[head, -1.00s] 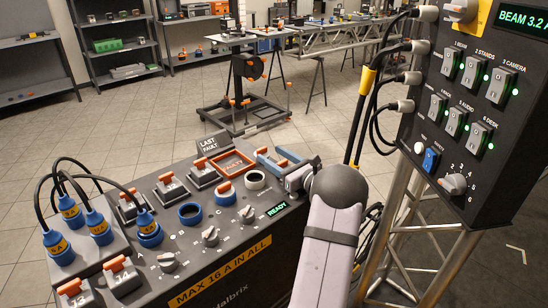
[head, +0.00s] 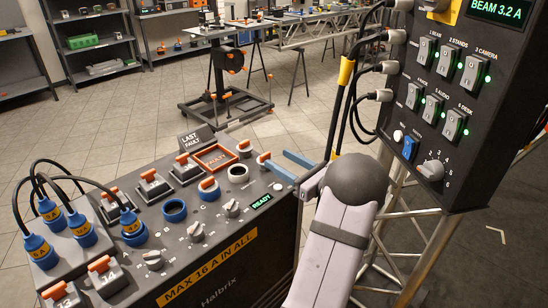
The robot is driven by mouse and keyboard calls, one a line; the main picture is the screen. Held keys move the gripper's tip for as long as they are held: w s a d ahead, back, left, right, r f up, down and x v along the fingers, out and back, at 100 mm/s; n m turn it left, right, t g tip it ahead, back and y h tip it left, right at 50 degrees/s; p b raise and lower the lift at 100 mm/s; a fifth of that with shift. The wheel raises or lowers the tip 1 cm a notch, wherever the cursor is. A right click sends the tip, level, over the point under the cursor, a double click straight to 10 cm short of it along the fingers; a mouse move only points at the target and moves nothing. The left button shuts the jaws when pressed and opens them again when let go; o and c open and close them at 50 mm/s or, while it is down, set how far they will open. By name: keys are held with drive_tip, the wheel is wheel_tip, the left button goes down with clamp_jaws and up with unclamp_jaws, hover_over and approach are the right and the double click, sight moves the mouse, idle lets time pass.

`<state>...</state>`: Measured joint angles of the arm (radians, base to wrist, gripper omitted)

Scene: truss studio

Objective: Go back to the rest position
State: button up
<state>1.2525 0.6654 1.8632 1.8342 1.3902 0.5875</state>
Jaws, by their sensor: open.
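My gripper (head: 275,157) is open, with its two blue fingers apart and nothing visible between them. It points left, at the right end of the dark control console, and looks clear above it. My grey arm runs from it to the bottom of the view. The console's sloped top (head: 190,262) carries orange-handled switches (head: 152,176), blue sockets (head: 174,209) and grey knobs (head: 195,230). A green display (head: 261,201) on it reads READY. An orange-framed fault button (head: 215,157) sits at its back.
A tall power panel (head: 455,165) with lit rocker switches stands at the right on a metal truss (head: 410,245); black cables hang from its left side, close to my arm. Blue plugs (head: 83,230) with cables fill the console's left end. Tables and shelves stand far back across open tiled floor.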

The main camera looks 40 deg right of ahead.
drive_tip(key=shift+s, duration=0.35)
